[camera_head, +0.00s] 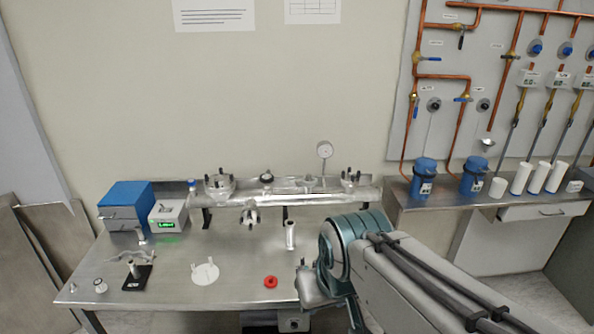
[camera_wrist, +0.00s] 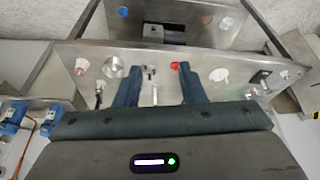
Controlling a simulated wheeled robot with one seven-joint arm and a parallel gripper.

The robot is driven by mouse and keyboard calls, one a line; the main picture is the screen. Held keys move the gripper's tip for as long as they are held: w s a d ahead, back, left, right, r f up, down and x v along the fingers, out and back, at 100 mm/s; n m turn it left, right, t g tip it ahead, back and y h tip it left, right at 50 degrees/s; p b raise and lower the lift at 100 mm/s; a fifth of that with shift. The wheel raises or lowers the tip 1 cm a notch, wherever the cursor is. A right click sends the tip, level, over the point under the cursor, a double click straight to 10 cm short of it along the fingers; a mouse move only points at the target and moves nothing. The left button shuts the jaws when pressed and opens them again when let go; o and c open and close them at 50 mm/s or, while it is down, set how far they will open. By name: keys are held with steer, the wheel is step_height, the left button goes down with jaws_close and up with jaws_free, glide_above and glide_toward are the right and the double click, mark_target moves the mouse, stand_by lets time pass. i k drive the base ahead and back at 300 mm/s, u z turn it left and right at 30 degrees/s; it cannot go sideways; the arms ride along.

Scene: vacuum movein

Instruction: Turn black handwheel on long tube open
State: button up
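The long silver tube (camera_head: 335,198) lies level along the back of the metal table in the head view, with clamps and flanges along its top. A small black handwheel (camera_head: 267,177) sits on top of it, near the middle. A round gauge (camera_head: 325,150) stands to its right. My gripper (camera_wrist: 160,68) shows in the wrist view with two dark blue fingers spread apart and nothing between them. In the head view my arm reaches in from the lower right, and its end is over the table's front right part, below and right of the handwheel. I cannot make out the long tube in the wrist view.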

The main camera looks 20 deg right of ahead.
mark_target(266, 178)
steer(key=i, duration=1)
